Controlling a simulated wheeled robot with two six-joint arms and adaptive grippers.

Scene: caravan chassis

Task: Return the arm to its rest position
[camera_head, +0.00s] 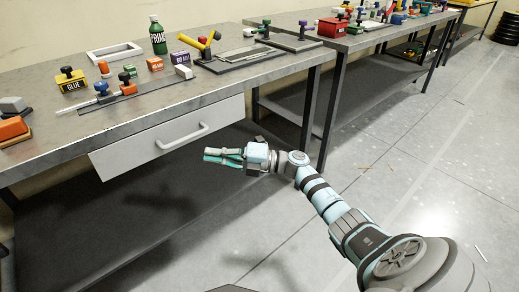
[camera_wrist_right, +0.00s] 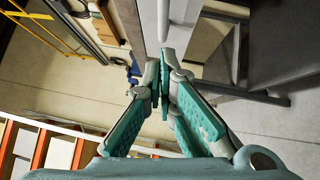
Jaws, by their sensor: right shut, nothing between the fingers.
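My right arm (camera_head: 335,212) reaches in from the lower right of the head view. Its right gripper (camera_head: 208,155) points left, in front of the workbench's drawer and below the level of the bench top. The gripper is shut and empty. In the right wrist view, the teal finger pads of the gripper (camera_wrist_right: 160,82) meet at their tips with nothing between them. My left gripper is not in view.
A grey workbench (camera_head: 75,135) with a white drawer (camera_head: 160,140) lies at the left. It bears a yellow glue box (camera_head: 71,84), a green bottle (camera_head: 158,38) and several tools. A second bench (camera_head: 365,40) stands behind. The floor at right (camera_head: 430,150) is largely clear.

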